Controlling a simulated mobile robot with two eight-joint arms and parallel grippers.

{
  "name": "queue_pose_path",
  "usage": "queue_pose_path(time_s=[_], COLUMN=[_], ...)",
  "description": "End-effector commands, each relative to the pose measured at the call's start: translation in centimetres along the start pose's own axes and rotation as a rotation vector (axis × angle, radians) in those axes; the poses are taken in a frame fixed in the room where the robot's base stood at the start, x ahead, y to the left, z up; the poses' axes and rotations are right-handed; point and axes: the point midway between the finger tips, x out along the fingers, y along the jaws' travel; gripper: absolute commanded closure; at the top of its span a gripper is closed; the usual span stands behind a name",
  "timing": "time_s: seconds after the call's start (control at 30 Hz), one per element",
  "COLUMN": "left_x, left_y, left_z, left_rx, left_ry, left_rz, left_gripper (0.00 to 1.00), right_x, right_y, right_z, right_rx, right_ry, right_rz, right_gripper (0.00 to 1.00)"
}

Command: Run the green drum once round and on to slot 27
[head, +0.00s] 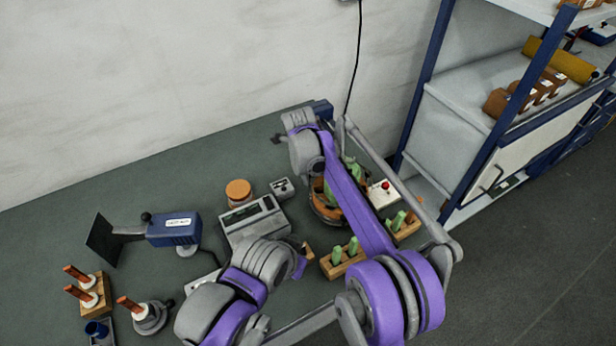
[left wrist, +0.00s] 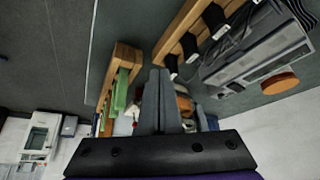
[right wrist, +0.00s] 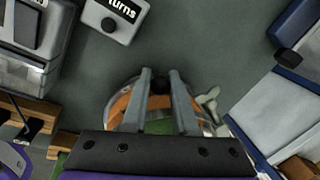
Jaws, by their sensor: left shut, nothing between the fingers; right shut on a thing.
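The drum unit, a round clear-walled housing with an orange ring (right wrist: 118,104), shows under my right gripper (right wrist: 161,74) in the right wrist view. The right fingers are closed on a dark knob (right wrist: 160,88) at the unit. Green shows between and below the fingers. In the head view the drum unit (head: 322,207) is partly covered by my purple right arm. My left gripper (left wrist: 160,74) is shut and empty, above the bench beside the wooden blocks. The slot numbers cannot be read.
A small box marked "turns" (right wrist: 112,20) stands near the drum. A grey device (head: 254,216), a red-button box (head: 384,193) and wooden blocks with green pegs (head: 343,262) crowd round. A blue tool (head: 174,229) and a wooden stand (head: 95,294) are left; shelving (head: 424,95) is right.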

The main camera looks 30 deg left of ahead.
Motion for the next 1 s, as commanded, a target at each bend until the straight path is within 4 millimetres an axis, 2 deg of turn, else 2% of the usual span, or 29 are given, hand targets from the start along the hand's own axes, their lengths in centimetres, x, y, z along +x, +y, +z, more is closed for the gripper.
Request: queue_pose_path(time_s=[0.6, 0.63, 0.67, 1.0], left_x=[-0.15, -0.15, -0.15, -0.15], left_y=[0.0, 0.0, 0.0, 0.0], left_z=[-0.2, -0.2, -0.2, -0.2], left_rx=[0.0, 0.0, 0.0, 0.0], left_ry=[0.002, 0.002, 0.002, 0.002], left_rz=[0.0, 0.0, 0.0, 0.0], left_gripper=[1.0, 1.0, 1.0, 1.0], right_x=[0.08, 0.08, 0.08, -0.19], right_y=[-0.38, -0.38, -0.38, -0.38], right_z=[0.0, 0.0, 0.0, 0.0], right_rx=[0.038, 0.038, 0.038, 0.038], right_ry=[0.007, 0.007, 0.007, 0.007], right_rz=[0.0, 0.0, 0.0, 0.0], right_gripper=[1.0, 0.68, 0.62, 0.61])
